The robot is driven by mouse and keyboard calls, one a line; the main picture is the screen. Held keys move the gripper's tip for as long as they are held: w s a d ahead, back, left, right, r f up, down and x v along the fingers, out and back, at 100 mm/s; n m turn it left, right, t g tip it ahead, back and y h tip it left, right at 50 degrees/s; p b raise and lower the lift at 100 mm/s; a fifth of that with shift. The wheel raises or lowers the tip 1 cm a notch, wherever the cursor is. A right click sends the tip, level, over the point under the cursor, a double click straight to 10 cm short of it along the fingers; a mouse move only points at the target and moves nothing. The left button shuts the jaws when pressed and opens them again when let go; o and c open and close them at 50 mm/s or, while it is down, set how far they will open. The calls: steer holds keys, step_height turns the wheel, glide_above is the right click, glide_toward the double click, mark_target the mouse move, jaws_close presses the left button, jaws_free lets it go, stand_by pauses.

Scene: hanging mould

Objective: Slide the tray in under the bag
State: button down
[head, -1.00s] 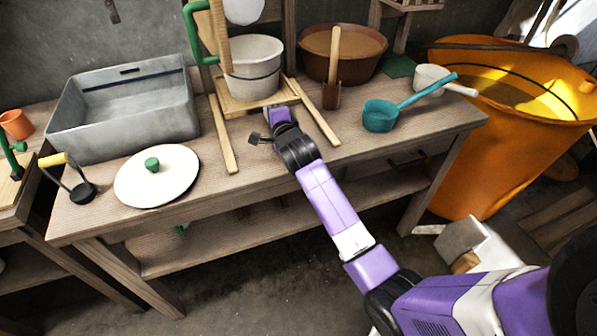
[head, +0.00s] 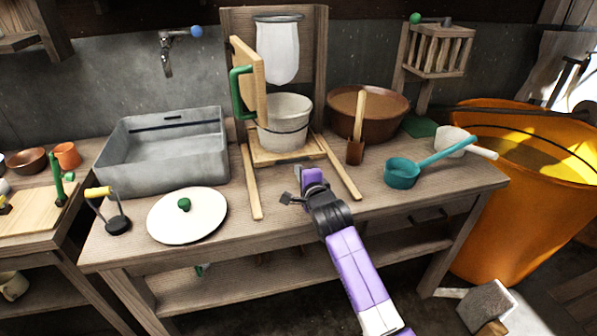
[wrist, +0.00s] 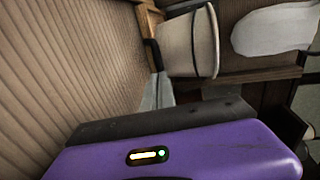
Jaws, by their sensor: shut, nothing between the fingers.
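The wooden tray (head: 268,157) lies between two wooden rails on the bench and bears a white bucket (head: 284,118). The white bag (head: 278,52) hangs from a ring in the wooden frame, above and behind the bucket. My gripper (head: 298,171) is shut and empty, low over the bench at the tray's front edge; I cannot tell whether it touches. The fingers partly hide the tray's near edge.
A wooden door (head: 247,78) with a green handle stands open at the frame's left. The rails (head: 251,188) reach toward the bench front. A brown bowl (head: 370,112) and teal ladle (head: 402,173) are right; a grey basin (head: 160,155) and white lid (head: 188,215) are left.

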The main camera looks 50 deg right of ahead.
steer(key=v, duration=0.8)
steer(key=shift+s+a, duration=0.2)
steer(key=shift+s, duration=0.15)
